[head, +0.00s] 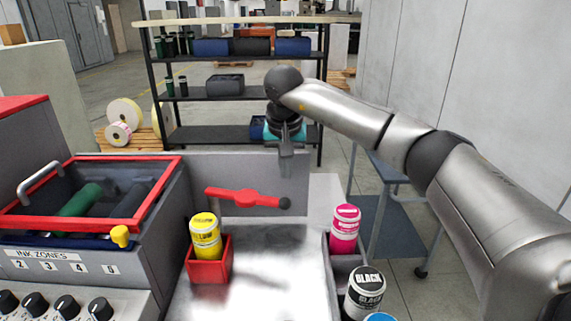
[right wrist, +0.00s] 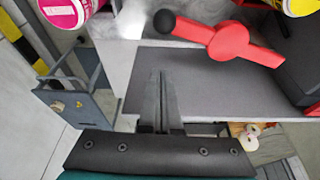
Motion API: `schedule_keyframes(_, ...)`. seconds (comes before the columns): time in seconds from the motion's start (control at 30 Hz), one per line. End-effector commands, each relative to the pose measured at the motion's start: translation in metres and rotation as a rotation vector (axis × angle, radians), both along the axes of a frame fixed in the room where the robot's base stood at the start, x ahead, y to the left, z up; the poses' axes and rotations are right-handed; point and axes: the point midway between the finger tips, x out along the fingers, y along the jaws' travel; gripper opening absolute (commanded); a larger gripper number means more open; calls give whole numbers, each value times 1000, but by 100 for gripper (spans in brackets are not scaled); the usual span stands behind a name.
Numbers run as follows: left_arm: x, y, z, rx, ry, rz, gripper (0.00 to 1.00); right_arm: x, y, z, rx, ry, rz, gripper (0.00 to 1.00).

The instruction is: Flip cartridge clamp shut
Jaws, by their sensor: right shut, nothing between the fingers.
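The cartridge clamp is a red lever (head: 240,197) with a black ball knob (head: 285,203) at its right end. It lies about level across the grey panel, behind a yellow cartridge (head: 206,236) that stands in a red holder (head: 209,266). The lever also shows in the right wrist view (right wrist: 240,44), its knob (right wrist: 166,22) beyond my fingertips. My right gripper (head: 286,172) points down just above and beyond the knob, apart from it. In the right wrist view its fingers (right wrist: 161,75) are together and empty. My left gripper is not in view.
A magenta cartridge (head: 345,229) and a black cartridge (head: 365,291) stand in a grey rack at right. The ink unit with a red frame (head: 165,172) stands at left. A shelf (head: 215,135) is behind, and a blue cart (head: 392,222) stands at right.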

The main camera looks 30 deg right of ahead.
Motion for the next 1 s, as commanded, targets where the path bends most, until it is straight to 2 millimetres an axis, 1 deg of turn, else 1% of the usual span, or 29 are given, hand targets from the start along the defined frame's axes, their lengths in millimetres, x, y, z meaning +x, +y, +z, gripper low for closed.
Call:
schedule_keyframes(0.03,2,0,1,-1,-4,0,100,2,-2,-13,-1,5,-2,0)
schedule_keyframes(0.27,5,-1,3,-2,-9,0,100,15,-11,-61,0,5,-2,0)
schedule_keyframes(0.3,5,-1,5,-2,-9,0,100,11,-7,-55,0,-1,2,0)
schedule_keyframes(0.33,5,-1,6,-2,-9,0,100,8,-6,-54,-1,-1,4,0)
schedule_keyframes(0.6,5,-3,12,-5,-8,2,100,-11,7,-49,-1,0,2,0)
schedule_keyframes(0.8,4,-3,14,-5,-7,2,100,-17,11,-48,-1,-1,0,0)
schedule_keyframes(1.0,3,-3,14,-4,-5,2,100,-18,12,-48,-1,0,-1,0)
